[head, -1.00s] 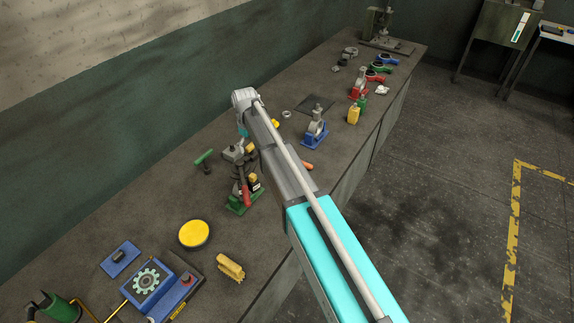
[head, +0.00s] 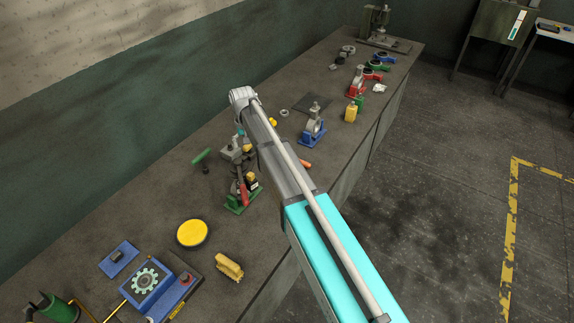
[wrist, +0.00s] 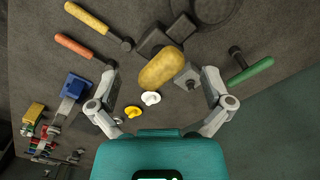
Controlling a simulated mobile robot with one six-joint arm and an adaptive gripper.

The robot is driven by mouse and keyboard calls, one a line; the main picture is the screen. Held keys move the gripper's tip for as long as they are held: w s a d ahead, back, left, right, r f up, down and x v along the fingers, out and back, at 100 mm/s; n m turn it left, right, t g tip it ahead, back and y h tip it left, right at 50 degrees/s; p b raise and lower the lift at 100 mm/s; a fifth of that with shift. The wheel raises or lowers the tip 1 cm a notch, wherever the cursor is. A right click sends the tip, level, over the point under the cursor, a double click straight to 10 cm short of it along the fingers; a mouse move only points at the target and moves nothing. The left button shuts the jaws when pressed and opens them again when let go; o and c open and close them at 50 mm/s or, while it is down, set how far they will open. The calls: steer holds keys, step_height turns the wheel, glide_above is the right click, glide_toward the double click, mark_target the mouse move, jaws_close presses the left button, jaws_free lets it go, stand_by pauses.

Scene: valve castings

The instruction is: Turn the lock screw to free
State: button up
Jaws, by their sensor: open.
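A fixture with a green base (head: 236,207) stands on the bench in the head view, with a red lever (head: 244,193) and yellow parts. My arm's end hangs above it and hides part of it. In the wrist view my gripper (wrist: 160,72) is open, its two fingers wide apart. A yellow-orange oval knob (wrist: 160,69) shows between the fingers, apart from both, with grey metal blocks behind it. I cannot tell which part is the lock screw.
A green-handled tool (wrist: 250,71) lies right of the fingers. Yellow-handled (wrist: 87,17) and orange-handled (wrist: 73,45) tools lie to the left. A blue-based casting (head: 312,131), a yellow disc (head: 192,233) and a blue gear box (head: 150,283) stand on the bench. Bare bench (head: 120,210) lies at left.

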steer(key=m, duration=0.4)
steer(key=shift+m, duration=0.3)
steer(key=m, duration=1.2)
steer(key=shift+m, duration=0.3)
steer(key=shift+r+p, duration=0.35)
steer(key=shift+r, duration=0.05)
step_height(320, 180, up, 13)
steer(key=p, duration=1.3)
steer(key=s+d+f+n+b, duration=1.1)
steer(key=d+f+n+b, duration=0.1)
steer(key=d+f+b, duration=0.1)
steer(key=shift+f+b, duration=0.75)
steer(key=shift+s, duration=0.15)
